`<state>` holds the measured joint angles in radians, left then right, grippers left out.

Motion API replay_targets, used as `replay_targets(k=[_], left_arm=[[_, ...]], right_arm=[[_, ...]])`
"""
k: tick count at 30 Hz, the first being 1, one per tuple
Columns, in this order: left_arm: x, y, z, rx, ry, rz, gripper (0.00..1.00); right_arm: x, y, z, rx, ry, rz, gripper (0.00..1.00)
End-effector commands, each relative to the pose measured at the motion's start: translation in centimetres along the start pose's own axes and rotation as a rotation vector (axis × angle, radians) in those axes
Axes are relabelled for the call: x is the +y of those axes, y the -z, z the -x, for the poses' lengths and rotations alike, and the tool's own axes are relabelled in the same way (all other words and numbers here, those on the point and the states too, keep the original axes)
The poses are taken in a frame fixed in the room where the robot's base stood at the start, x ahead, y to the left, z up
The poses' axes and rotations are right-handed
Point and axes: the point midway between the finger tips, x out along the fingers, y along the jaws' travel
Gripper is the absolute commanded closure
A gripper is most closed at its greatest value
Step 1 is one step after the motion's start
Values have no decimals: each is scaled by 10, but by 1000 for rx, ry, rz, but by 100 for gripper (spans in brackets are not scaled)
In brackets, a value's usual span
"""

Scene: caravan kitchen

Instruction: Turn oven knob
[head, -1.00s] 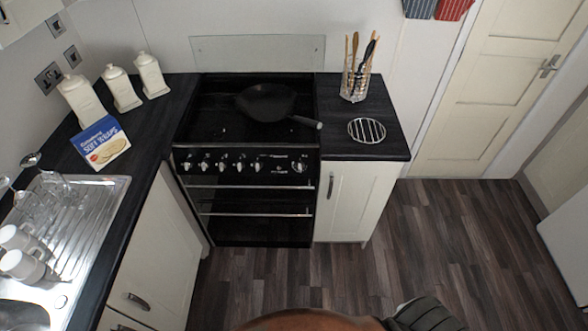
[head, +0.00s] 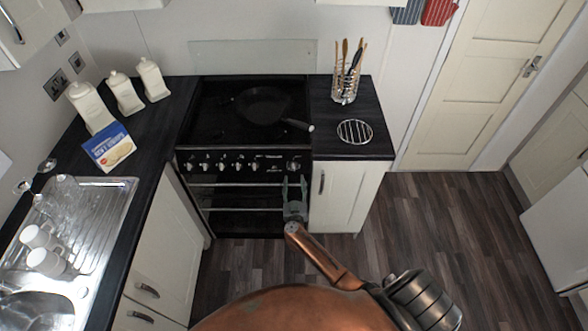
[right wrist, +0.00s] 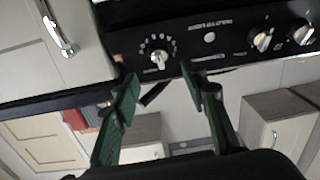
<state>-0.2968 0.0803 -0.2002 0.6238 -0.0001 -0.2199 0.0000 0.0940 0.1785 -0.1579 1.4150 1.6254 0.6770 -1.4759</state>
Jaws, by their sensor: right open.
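The black oven (head: 245,210) stands between the counters, with a row of silver knobs along its front panel. The rightmost knob (head: 294,166) is set apart from the others. My right gripper (head: 294,179) is open in front of the panel, just below that knob. In the right wrist view, the same knob (right wrist: 158,57), ringed by white marks, sits just beyond the gap between the two green fingertips (right wrist: 160,79). No contact with it shows. Two more knobs (right wrist: 263,40) (right wrist: 303,33) are to the right there. My left gripper is not in view.
A black pan (head: 265,105) sits on the hob, its handle pointing right. A white cabinet (head: 345,195) with a vertical handle adjoins the oven on the right. A round wire rack (head: 355,131) and a utensil holder (head: 345,85) stand above it. The wooden floor is clear.

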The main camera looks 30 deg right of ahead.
Motion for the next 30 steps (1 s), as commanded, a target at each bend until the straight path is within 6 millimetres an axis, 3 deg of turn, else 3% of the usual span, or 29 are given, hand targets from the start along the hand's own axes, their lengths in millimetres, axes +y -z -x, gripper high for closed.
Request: replay_targets(k=[6,13,24,30], left_arm=[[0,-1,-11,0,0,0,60],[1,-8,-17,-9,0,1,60],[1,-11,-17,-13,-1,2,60],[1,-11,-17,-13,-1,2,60]], right_arm=[[0,-2,-36,3,2,3,60],[0,-2,-63,2,3,3,60],[0,-1,-68,0,3,1,60],[0,-1,-68,0,3,1,73]])
